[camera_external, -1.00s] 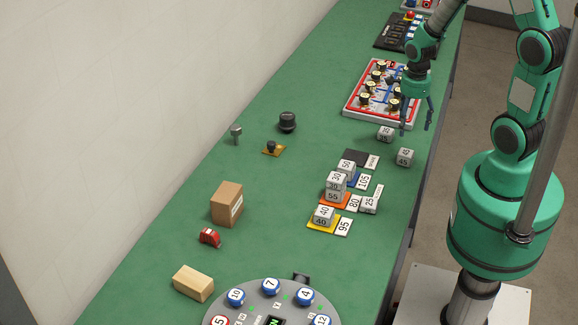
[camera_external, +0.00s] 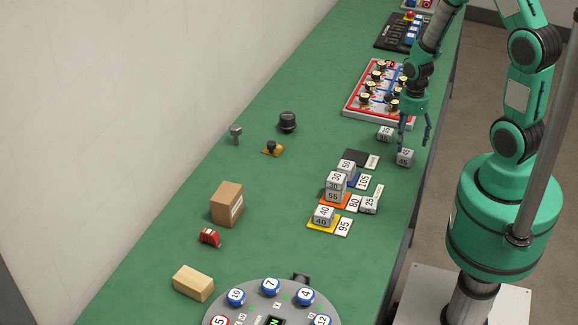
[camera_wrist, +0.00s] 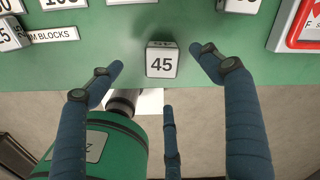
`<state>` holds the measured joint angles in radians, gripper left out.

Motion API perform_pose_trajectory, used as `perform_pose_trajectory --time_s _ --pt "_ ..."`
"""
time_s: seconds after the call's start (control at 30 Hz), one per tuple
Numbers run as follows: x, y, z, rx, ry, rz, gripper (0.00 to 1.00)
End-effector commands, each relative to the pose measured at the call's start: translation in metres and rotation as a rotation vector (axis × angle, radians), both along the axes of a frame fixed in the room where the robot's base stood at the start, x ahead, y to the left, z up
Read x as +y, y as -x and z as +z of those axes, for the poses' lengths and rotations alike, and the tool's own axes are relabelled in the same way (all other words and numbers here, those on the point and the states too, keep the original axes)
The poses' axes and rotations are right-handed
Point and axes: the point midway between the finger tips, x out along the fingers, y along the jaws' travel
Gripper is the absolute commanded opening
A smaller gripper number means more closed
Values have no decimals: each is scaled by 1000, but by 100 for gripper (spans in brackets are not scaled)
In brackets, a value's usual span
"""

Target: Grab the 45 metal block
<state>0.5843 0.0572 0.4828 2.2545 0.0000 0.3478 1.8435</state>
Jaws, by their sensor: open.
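The 45 metal block (camera_external: 405,157) is a small silver cube near the right edge of the green table. In the wrist view the 45 block (camera_wrist: 162,60) sits between and just beyond my spread fingertips, its numbered face toward the camera. My gripper (camera_external: 413,140) is open and empty, above and close to the block. In the wrist view my gripper (camera_wrist: 160,68) shows two fingers on either side of the block and a third finger below it, none visibly touching it.
Another metal block (camera_external: 385,134) lies just behind and left. Stacked blocks on coloured pads with number cards, such as the yellow pad (camera_external: 313,224), stand to the front left. A red-framed board (camera_external: 352,107) lies behind. The table edge is close on the right.

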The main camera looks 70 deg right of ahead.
Motion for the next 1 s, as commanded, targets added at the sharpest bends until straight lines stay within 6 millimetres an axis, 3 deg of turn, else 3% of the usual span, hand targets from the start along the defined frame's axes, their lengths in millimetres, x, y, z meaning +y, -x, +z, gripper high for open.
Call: perform_pose_trajectory --time_s 0.2,0.77,1.0 --pt "0 0 -21 0 0 0 78" --pt "-1 0 -28 1 -1 0 78" --pt "-3 -1 -51 1 -1 0 78"
